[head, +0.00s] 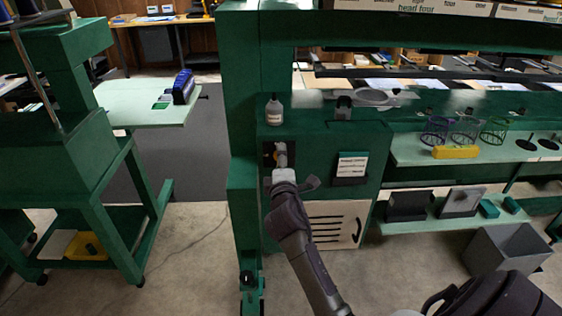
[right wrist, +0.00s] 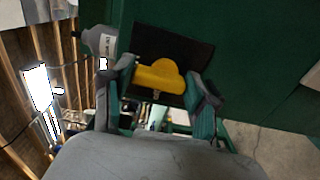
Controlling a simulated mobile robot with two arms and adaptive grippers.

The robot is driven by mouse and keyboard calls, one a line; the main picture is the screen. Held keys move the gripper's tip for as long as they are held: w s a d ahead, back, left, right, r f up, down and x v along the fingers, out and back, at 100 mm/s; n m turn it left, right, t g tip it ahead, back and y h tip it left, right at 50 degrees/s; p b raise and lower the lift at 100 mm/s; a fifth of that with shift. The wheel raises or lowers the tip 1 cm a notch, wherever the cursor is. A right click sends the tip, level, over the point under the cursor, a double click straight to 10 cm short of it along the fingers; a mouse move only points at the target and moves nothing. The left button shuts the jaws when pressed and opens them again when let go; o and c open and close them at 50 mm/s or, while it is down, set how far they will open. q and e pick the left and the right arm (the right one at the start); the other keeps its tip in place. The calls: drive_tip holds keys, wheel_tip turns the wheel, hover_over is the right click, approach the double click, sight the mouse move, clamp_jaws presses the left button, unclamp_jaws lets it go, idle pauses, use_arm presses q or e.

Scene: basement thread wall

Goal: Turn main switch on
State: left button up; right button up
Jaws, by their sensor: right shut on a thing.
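The main switch is a yellow knob (right wrist: 160,74) on a black plate (right wrist: 194,52), mounted on the green cabinet (head: 330,139). In the right wrist view its bar lies roughly crosswise between the fingers. In the head view the switch's black plate (head: 266,150) shows at the cabinet's upper left, with the knob mostly hidden behind my gripper. My right gripper (head: 281,154) is at the switch, shut on the knob, with one finger at each side. My left gripper is not in view.
A grey bottle (head: 274,110) stands on the cabinet just above the switch. A white label card (head: 352,166) in a dark holder is to the right. A vented white panel (head: 337,222) is below. Open floor (head: 190,250) lies to the left.

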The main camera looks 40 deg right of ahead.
drive_tip(key=shift+f, duration=0.1)
drive_tip(key=o, duration=1.2)
drive_tip(key=shift+c, duration=0.2)
drive_tip(key=v, duration=1.2)
